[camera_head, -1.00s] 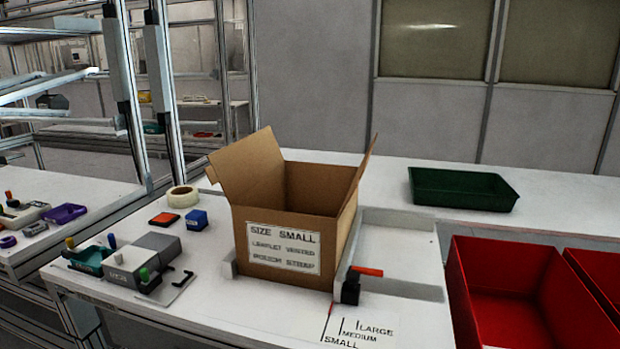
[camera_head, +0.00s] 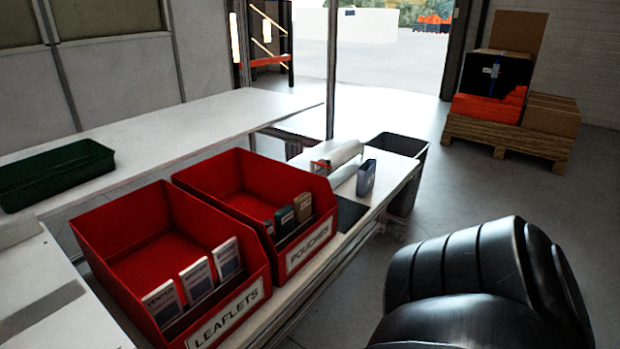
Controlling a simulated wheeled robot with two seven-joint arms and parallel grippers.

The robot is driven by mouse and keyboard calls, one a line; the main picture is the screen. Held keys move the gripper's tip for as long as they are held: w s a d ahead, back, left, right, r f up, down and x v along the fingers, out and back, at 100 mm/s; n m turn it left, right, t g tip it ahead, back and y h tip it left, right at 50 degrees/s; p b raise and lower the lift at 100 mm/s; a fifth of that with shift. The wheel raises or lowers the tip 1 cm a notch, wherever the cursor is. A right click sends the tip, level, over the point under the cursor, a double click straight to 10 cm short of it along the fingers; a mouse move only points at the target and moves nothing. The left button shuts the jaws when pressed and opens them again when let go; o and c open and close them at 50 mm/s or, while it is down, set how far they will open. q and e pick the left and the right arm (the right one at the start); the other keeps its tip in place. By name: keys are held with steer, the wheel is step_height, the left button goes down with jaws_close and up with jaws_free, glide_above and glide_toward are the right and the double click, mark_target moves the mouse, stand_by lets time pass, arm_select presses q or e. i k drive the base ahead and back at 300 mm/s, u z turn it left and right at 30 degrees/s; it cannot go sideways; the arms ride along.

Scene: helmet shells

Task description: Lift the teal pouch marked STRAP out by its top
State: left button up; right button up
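A dark teal pouch (camera_head: 285,221) stands in the front pocket of the red bin labelled POUCHES (camera_head: 226,177). It is between a tan pouch (camera_head: 303,207) on its right and a darker pouch (camera_head: 269,230) with some red on its left. The upper part of the teal pouch shows above the pocket's front lip, and its lower part is hidden. Its marking is too small to read. Neither of my grippers is in view.
A second red bin labelled LEAFLETS (camera_head: 128,233) stands on the left with three leaflet packs in its front. A green tray (camera_head: 55,172) lies on the back table. A blue-grey upright pack (camera_head: 366,178) and a white roll (camera_head: 338,154) stand right of the bins.

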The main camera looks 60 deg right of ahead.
mark_target(284, 218)
steer(key=z, duration=3.15)
steer(key=i, duration=1.85)
steer(key=u, duration=2.05)
